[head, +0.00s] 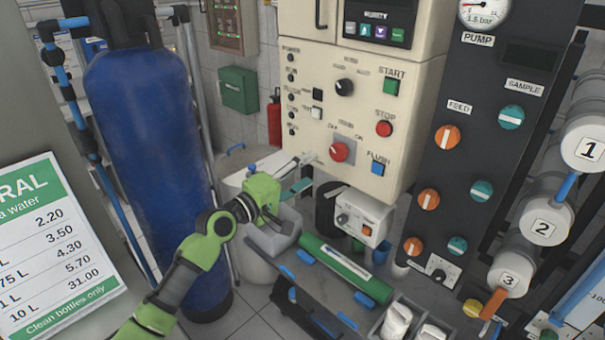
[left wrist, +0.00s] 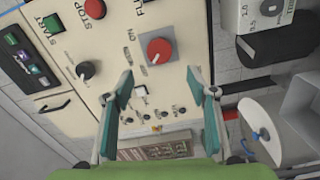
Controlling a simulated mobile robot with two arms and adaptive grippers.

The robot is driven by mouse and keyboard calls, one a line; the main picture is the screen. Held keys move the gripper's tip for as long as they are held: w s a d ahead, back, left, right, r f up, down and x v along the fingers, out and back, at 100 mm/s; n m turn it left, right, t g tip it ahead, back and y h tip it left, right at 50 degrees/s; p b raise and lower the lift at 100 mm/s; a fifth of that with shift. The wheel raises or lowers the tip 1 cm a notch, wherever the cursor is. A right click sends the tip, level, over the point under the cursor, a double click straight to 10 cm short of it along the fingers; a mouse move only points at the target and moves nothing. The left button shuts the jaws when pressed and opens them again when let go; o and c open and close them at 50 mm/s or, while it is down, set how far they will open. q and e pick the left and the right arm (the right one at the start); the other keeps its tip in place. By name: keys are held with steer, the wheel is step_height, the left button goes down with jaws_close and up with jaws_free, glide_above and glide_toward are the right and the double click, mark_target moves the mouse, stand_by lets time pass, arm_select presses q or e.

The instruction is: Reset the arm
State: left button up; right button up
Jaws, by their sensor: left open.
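My left arm (head: 190,262) is green and reaches in from the lower left of the head view. My left gripper (head: 305,172) is open and empty, with its fingers pointing at the lower left part of the cream control panel (head: 318,100). The red knob (head: 340,152) is just beyond the fingertips in the head view. In the left wrist view, the teal fingers of the left gripper (left wrist: 160,82) are spread apart, and the red knob (left wrist: 159,50) shows above the gap between them. The fingers are not closed on it. My right gripper is not in either view.
A tall blue tank (head: 150,150) stands left of the arm. A price sign (head: 55,240) is at the left edge. Below the panel, a bench holds a green tube (head: 345,268) and a small white device (head: 362,215). A dark valve panel (head: 470,130) stands right.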

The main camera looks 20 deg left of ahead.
arm_select(q)
steer(key=shift+s+a, duration=0.15)
steer(key=shift+s, duration=0.3)
